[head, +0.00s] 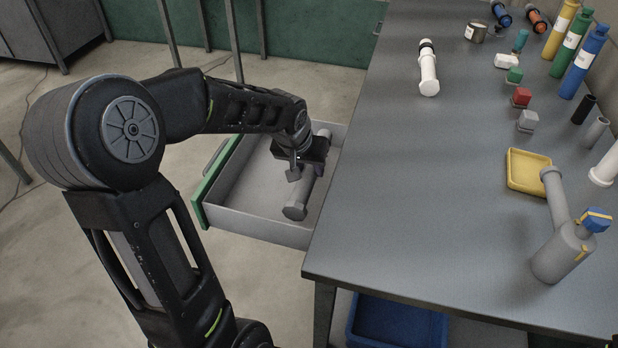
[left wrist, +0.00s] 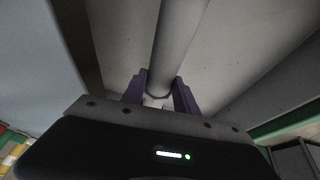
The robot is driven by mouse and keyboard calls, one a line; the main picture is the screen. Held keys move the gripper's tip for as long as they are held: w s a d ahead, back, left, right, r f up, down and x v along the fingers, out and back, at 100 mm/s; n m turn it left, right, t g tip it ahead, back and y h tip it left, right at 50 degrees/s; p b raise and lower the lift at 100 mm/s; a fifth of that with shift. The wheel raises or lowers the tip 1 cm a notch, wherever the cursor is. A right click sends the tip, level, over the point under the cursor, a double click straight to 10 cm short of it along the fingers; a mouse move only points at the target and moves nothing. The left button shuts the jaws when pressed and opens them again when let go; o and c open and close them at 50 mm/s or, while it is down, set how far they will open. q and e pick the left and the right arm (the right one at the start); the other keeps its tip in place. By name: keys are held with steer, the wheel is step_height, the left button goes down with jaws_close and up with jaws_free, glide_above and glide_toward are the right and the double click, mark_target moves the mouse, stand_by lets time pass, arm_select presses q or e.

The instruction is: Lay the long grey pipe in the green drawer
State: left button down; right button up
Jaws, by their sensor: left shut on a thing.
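The long grey pipe (head: 299,201) is inside the open green-fronted drawer (head: 212,170), at the left side of the bench. My left gripper (head: 305,160) reaches down into the drawer and is shut on the pipe around its middle. In the left wrist view the pipe (left wrist: 178,50) runs up between the two fingers (left wrist: 158,98), with the drawer's pale floor behind it. I cannot tell whether the pipe touches the floor. The gripper hides the pipe's middle. My right gripper is not in view.
The grey bench top (head: 420,180) stands right of the drawer. On it are a white pipe (head: 428,70), a yellow tray (head: 522,183), a grey canister with a blue valve (head: 562,255), small coloured blocks and several bottles. A blue bin (head: 395,325) sits below.

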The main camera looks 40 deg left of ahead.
arm_select(q)
steer(key=shift+f, duration=1.8)
steer(key=shift+f+b, duration=0.2)
steer(key=shift+b, duration=0.15)
steer(key=c, duration=0.9)
jaws_free()
steer(key=shift+c, duration=0.2)
steer(key=shift+r, duration=0.4)
steer(key=p+v, duration=0.1)
steer(key=v, duration=1)
steer(key=shift+s+r, duration=0.15)
steer(key=shift+r, duration=0.1)
